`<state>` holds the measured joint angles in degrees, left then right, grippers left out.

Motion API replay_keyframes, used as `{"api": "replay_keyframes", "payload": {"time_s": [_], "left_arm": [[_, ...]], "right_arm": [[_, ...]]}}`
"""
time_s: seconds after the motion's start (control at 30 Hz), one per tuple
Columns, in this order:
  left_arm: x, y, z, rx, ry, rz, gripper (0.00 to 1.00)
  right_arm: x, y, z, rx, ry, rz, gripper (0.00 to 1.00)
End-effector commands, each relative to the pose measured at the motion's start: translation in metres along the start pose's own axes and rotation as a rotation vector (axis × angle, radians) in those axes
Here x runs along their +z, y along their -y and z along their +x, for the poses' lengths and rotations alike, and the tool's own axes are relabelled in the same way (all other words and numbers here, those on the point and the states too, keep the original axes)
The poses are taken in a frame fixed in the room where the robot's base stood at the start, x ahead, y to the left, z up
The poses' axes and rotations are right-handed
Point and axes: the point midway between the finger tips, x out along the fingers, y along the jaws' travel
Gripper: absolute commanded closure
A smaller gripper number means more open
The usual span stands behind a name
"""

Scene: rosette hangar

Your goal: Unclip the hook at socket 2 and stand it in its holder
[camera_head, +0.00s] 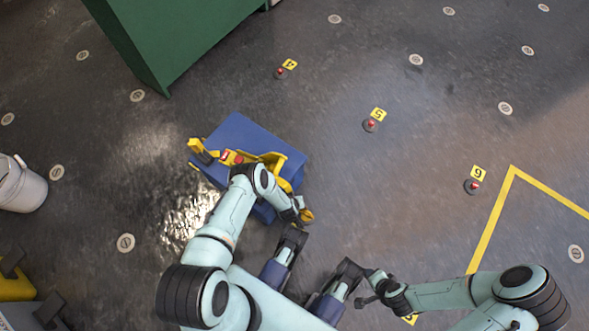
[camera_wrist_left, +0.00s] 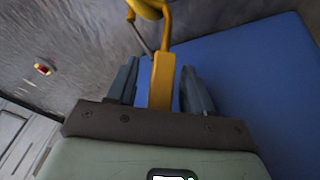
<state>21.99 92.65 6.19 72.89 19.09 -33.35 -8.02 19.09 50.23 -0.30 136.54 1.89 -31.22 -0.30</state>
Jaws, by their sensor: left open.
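My left gripper (camera_wrist_left: 160,88) is open, with one finger on each side of a yellow bar (camera_wrist_left: 162,78), probably the hook. The bar's top bends into a rounded yellow end (camera_wrist_left: 148,9) beside a thin grey rod. Whether the fingers touch it is unclear. In the head view, a small yellow part (camera_head: 306,215) shows by my left gripper (camera_head: 298,216), at the near right of a blue cart (camera_head: 240,132). Yellow fittings (camera_head: 203,151) with a red piece stand on the cart; I cannot tell which is the holder. Socket 2 is not identifiable. My right gripper (camera_head: 362,300) is small, its jaws unclear.
Red-topped floor sockets tagged 4 (camera_head: 280,73), 5 (camera_head: 369,125) and 6 (camera_head: 472,187) lie right of the cart. A green cabinet (camera_head: 165,40) stands behind it, a white bucket (camera_head: 22,188) at far left. Yellow floor lines (camera_head: 492,218) run at right. Floor between is open.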

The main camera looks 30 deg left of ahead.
Motion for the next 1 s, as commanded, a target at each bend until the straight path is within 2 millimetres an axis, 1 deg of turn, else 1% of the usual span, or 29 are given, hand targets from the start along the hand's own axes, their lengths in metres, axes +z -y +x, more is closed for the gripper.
{"api": "replay_keyframes", "payload": {"time_s": [0.03, 0.13, 0.43, 0.47, 0.5, 0.6, 0.67, 0.7, 0.73, 0.77, 0.9, 1.0], "left_arm": [[-0.0001, 0.0, 0.0028, 0.0, -0.001, -0.001, 0.49], [-0.0005, -0.0002, 0.0041, 0.0, -0.001, -0.001, 0.49], [-0.0007, -0.0003, 0.004, 0.001, -0.001, 0.0, 0.49], [-0.0006, -0.0003, 0.004, 0.001, -0.001, 0.0, 0.59], [-0.0006, -0.0003, 0.004, 0.0, -0.001, 0.0, 0.72], [-0.0005, -0.0003, 0.004, 0.001, -0.001, 0.0, 1.0], [-0.0004, -0.0003, 0.004, 0.0, -0.001, 0.0, 1.0], [-0.0006, -0.0004, 0.004, 0.001, -0.001, 0.0, 0.87], [-0.0006, -0.0004, 0.004, 0.001, -0.001, 0.0, 0.97], [-0.0006, -0.0004, 0.004, 0.001, -0.001, 0.0, 1.0], [0.0012, -0.0025, 0.0036, -0.008, -0.008, -0.008, 1.0], [0.0062, -0.0069, 0.0015, -0.05, -0.039, -0.046, 1.0]], "right_arm": [[0.003, -0.0028, 0.0032, 0.005, 0.01, 0.003, 0.45], [0.0062, -0.0055, 0.0047, 0.01, 0.021, 0.006, 0.45], [0.0074, -0.0064, 0.0046, 0.012, 0.025, 0.008, 0.45], [0.0074, -0.0064, 0.0046, 0.012, 0.025, 0.008, 0.45], [0.0074, -0.0063, 0.0046, 0.012, 0.025, 0.007, 0.45], [0.0073, -0.0062, 0.0046, 0.012, 0.025, 0.007, 0.45], [0.0073, -0.0062, 0.0046, 0.012, 0.025, 0.007, 0.45], [0.0073, -0.0061, 0.0046, 0.011, 0.025, 0.007, 0.45], [0.0072, -0.0061, 0.0046, 0.011, 0.024, 0.007, 0.45], [0.0072, -0.0061, 0.0046, 0.011, 0.024, 0.007, 0.45], [0.0071, -0.0061, 0.0049, 0.011, 0.024, 0.007, 0.45], [0.0071, -0.0063, 0.0059, 0.011, 0.024, 0.007, 0.45]]}}
